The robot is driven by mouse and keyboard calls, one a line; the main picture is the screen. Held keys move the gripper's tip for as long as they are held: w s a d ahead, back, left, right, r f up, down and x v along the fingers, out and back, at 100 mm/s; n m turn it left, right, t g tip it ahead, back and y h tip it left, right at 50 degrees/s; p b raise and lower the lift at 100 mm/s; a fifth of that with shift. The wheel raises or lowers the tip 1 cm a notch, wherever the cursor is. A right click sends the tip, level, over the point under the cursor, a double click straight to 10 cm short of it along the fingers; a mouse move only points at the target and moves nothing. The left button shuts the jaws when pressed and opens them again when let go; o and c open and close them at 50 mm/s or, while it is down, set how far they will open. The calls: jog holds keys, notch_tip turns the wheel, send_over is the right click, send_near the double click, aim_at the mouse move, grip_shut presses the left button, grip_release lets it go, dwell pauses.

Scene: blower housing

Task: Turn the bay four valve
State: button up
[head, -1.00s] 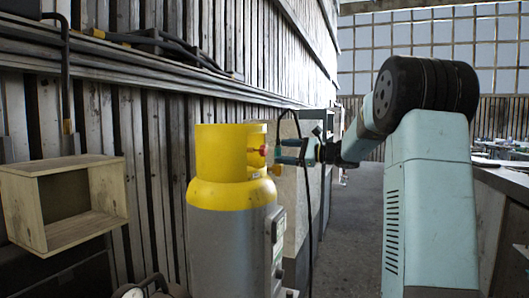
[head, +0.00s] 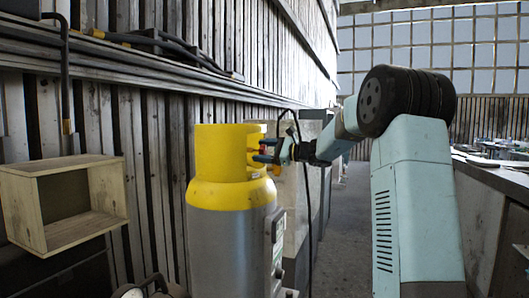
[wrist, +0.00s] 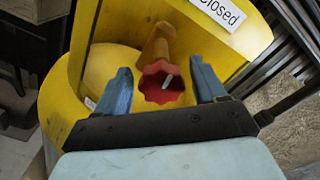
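A grey cylinder with a yellow top and collar (head: 222,155) stands upright left of centre in the head view. In the head view my gripper (head: 266,150) reaches the collar's right side, and the knob is mostly hidden.
A wooden open box (head: 65,203) hangs on the slatted wall at left. A black gauge (head: 134,291) is at the bottom edge. Grey cabinets (head: 312,180) stand behind the cylinder. A bench (head: 500,195) runs along the right. The aisle floor between is clear.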

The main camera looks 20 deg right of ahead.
jog(key=c, duration=0.9)
jog(key=shift+f+m, duration=0.1)
jog(key=shift+m, duration=0.7)
jog(key=shift+c, duration=0.2)
jog(key=o, duration=1.1)
jog(key=shift+c, duration=0.2)
jog(key=v, duration=1.3)
jog(key=shift+s+d, duration=0.25)
jog(key=shift+d, duration=0.05)
